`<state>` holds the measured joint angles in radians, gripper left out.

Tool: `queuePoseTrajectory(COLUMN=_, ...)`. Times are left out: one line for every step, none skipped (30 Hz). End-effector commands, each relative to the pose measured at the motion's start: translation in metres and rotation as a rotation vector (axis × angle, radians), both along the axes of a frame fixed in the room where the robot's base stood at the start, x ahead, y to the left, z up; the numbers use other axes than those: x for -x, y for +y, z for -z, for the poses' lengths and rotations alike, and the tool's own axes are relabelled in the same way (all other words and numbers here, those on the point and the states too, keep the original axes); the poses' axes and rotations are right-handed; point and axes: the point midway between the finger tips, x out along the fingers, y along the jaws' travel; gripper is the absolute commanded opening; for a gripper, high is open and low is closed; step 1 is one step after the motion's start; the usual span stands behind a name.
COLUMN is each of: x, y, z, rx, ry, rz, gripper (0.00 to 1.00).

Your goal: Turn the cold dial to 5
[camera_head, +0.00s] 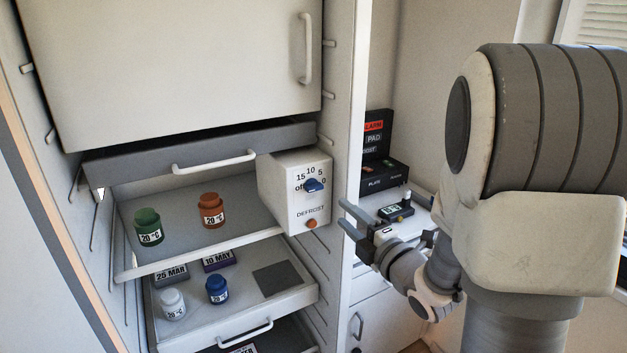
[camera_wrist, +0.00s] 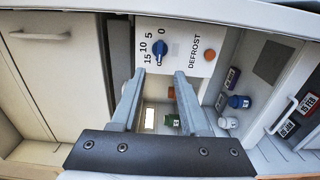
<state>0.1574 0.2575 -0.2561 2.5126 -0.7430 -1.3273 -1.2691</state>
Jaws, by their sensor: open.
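The cold dial is a blue knob (camera_head: 313,185) on the front of a white control box (camera_head: 283,197) at the right side of the cabinet. Numbers 15, 10, 5 and 0 are printed around it. The knob also shows in the wrist view (camera_wrist: 158,57); I cannot tell for sure which number it points at. My gripper (camera_head: 346,214) is open and empty, to the right of the box and slightly below the knob. In the wrist view the fingertips (camera_wrist: 160,73) point toward the box, with the knob between their lines and apart from them.
An orange button (camera_head: 311,223) labelled DEFROST sits below the dial. Shelves at left hold a green jar (camera_head: 148,227), an orange jar (camera_head: 211,210), a white jar (camera_head: 172,303) and a blue jar (camera_head: 217,290). A black device (camera_head: 383,165) stands on the counter behind my gripper.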

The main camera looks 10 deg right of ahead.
Motion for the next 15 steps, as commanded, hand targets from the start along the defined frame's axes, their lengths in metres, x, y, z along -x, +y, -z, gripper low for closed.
queuePoseTrajectory(x=-0.013, y=0.006, z=-0.002, rx=0.001, ry=-0.001, rz=-0.007, gripper=0.45)
queuePoseTrajectory(x=-0.020, y=0.008, z=-0.001, rx=0.001, ry=0.000, rz=-0.006, gripper=0.45)
queuePoseTrajectory(x=-0.028, y=0.011, z=-0.002, rx=0.001, ry=0.000, rz=-0.006, gripper=0.45)
queuePoseTrajectory(x=-0.034, y=0.013, z=-0.002, rx=0.000, ry=0.000, rz=-0.006, gripper=0.45)
queuePoseTrajectory(x=-0.041, y=0.015, z=-0.002, rx=0.001, ry=-0.001, rz=-0.006, gripper=0.45)
queuePoseTrajectory(x=-0.049, y=0.017, z=-0.002, rx=0.001, ry=0.000, rz=-0.005, gripper=0.45)
queuePoseTrajectory(x=-0.055, y=0.019, z=-0.002, rx=0.000, ry=-0.001, rz=-0.005, gripper=0.45)
queuePoseTrajectory(x=-0.061, y=0.021, z=-0.002, rx=0.001, ry=0.000, rz=-0.005, gripper=0.45)
queuePoseTrajectory(x=-0.068, y=0.024, z=-0.002, rx=0.001, ry=-0.001, rz=-0.005, gripper=0.45)
queuePoseTrajectory(x=-0.073, y=0.025, z=-0.002, rx=0.001, ry=-0.001, rz=-0.005, gripper=0.45)
queuePoseTrajectory(x=-0.078, y=0.027, z=-0.001, rx=0.000, ry=-0.001, rz=-0.005, gripper=0.45)
queuePoseTrajectory(x=-0.084, y=0.029, z=-0.002, rx=0.000, ry=-0.001, rz=-0.004, gripper=0.45)
queuePoseTrajectory(x=-0.088, y=0.029, z=-0.001, rx=0.000, ry=0.000, rz=-0.003, gripper=0.45)
queuePoseTrajectory(x=-0.092, y=0.031, z=-0.001, rx=0.001, ry=0.000, rz=-0.003, gripper=0.45)
queuePoseTrajectory(x=-0.096, y=0.032, z=-0.001, rx=0.001, ry=-0.001, rz=-0.003, gripper=0.45)
